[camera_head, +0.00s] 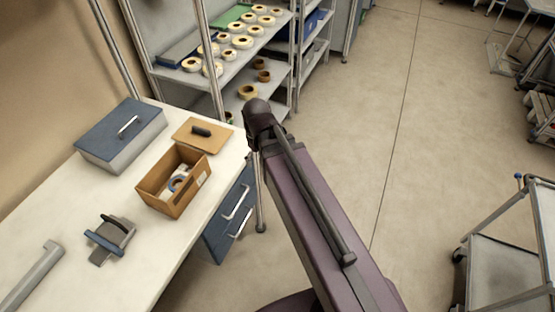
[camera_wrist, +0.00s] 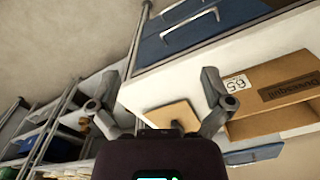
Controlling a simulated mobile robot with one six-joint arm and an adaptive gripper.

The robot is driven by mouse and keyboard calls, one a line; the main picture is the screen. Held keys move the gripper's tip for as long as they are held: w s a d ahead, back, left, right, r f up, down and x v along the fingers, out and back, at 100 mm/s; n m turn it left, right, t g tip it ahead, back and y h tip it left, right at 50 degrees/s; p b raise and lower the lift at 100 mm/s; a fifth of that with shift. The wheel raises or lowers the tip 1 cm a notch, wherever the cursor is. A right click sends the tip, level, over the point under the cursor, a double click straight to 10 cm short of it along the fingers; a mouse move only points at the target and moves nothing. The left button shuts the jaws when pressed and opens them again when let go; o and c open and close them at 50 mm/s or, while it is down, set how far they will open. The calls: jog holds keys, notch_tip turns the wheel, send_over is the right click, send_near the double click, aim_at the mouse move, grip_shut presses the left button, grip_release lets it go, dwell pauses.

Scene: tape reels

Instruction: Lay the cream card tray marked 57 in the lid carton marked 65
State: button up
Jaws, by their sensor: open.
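The lid carton marked 65 (camera_wrist: 265,76) is a brown open box at the right of the wrist view, beside my gripper's right finger. In the head view the carton (camera_head: 163,198) stands on the white bench, with a white label and a blue-ringed roll and pale pieces inside. My gripper (camera_wrist: 160,74) is open, with nothing visible between its fingers; it is hidden in the head view. I cannot make out a cream card tray marked 57 in either view.
A tan lid (camera_head: 185,136) with a dark handle lies behind the carton. A blue-lidded box (camera_head: 121,130) and a tape dispenser (camera_head: 110,237) share the bench. A shelf rack (camera_head: 228,62) holds several tape reels. A cart (camera_head: 505,262) stands right; the middle floor is clear.

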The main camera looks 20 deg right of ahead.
jog(key=d+m, duration=0.1)
jog(key=s+d+m, duration=0.1)
jog(key=d+m, duration=0.1)
jog(key=s+d+m, duration=0.1)
jog(key=d, duration=0.1)
jog(key=shift+s+m, duration=0.25)
jog(key=shift+m, duration=0.05)
